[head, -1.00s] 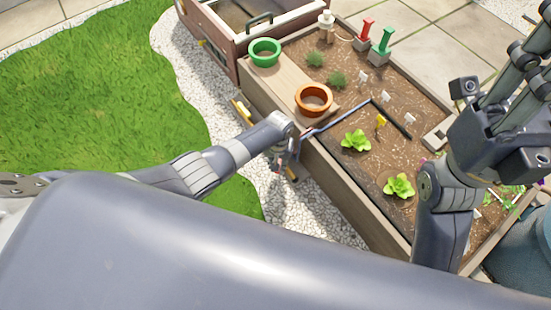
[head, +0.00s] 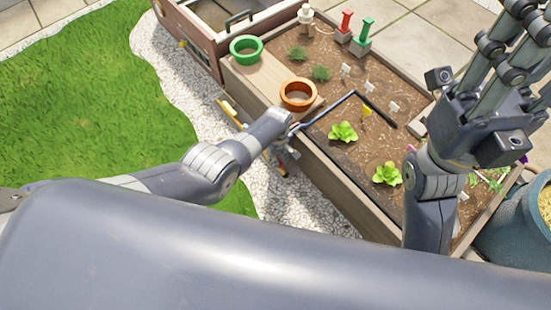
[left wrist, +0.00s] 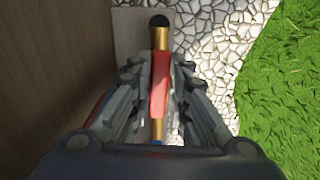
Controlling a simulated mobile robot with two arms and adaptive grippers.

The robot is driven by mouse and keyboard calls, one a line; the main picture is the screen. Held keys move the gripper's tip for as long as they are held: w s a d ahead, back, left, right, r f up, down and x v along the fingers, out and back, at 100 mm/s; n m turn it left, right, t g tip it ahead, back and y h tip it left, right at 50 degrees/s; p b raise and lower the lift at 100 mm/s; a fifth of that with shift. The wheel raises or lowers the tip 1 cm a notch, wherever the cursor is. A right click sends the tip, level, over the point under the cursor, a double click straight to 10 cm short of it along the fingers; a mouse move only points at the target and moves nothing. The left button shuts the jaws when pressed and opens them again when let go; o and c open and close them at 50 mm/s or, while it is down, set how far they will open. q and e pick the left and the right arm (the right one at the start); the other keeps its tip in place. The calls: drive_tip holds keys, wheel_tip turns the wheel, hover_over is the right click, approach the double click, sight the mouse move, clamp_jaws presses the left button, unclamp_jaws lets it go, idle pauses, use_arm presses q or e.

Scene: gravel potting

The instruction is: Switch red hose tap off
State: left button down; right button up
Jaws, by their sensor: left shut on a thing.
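In the left wrist view, the red tap handle (left wrist: 160,88) lies between the fingers of my left gripper (left wrist: 163,100), which is shut on it. A brass pipe piece (left wrist: 160,38) with a dark end shows beyond the handle. In the head view, my left gripper (head: 284,158) is low against the outer side wall of the planter bed, and my arm mostly hides the tap there. My right gripper (head: 512,35) is raised at the upper right, with its fingers pointing up and partly cut off. It holds nothing that I can see.
The wooden planter bed (head: 335,190) holds seedlings, labels and a dark bent pipe (head: 375,110). A green pot (head: 246,58) and an orange pot (head: 298,106) stand on its board. A blue-grey barrel (head: 515,240) is at the right. Gravel (head: 310,210) and grass (head: 80,120) lie left.

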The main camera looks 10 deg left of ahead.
use_arm(q)
drive_tip(key=shift+w+n, duration=0.1)
drive_tip(key=shift+n, duration=0.2)
idle(0.4)
drive_tip(key=c, duration=1.5)
unclamp_jaws()
drive_tip(key=shift+r, duration=5.95)
